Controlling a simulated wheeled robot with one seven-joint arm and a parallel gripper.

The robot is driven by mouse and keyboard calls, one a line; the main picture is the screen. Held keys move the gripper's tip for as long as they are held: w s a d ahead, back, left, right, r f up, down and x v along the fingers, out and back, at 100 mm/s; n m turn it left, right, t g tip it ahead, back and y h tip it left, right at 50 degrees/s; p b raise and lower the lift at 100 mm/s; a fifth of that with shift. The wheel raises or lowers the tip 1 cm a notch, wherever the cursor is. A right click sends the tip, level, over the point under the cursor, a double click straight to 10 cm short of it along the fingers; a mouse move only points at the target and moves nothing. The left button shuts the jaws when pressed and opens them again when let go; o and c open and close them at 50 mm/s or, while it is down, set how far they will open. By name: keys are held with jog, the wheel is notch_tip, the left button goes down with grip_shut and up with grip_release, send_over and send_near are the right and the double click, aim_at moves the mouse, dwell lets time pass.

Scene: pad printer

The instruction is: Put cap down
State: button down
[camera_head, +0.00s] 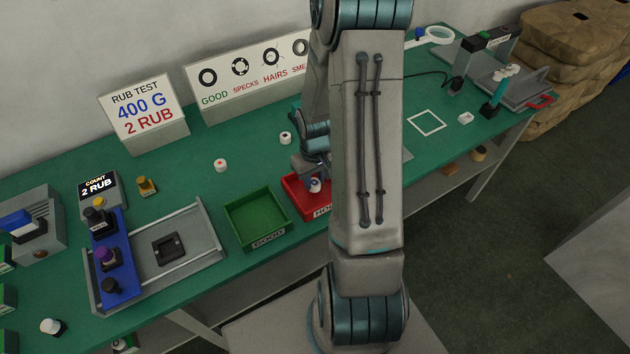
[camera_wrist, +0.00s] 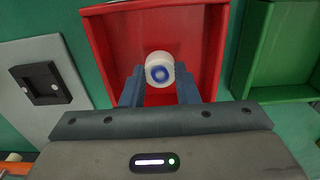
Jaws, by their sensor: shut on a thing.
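The cap (camera_wrist: 160,70) is white with a blue ring printed on its face. My gripper (camera_wrist: 160,86) is shut on it, one finger at each side, in the wrist view. The cap shows over the inside of the red tray (camera_wrist: 215,45); I cannot tell whether it touches the floor. In the head view the cap (camera_head: 315,185) is small below my gripper (camera_head: 314,176), at the red tray (camera_head: 293,196). My arm hides the right part of that tray.
A green tray (camera_head: 262,229) labelled GOOD stands left of the red one. A metal slide fixture (camera_head: 205,235) lies further left. Two white caps with printed tops, one nearer (camera_head: 220,165) and one further (camera_head: 285,138), stand on the green table behind the trays.

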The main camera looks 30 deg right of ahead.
jog(key=shift+f, duration=0.95)
jog(key=shift+f, duration=0.1)
jog(key=shift+f, duration=0.15)
jog(key=c, duration=1.1)
grip_release()
jog(key=shift+r, duration=0.2)
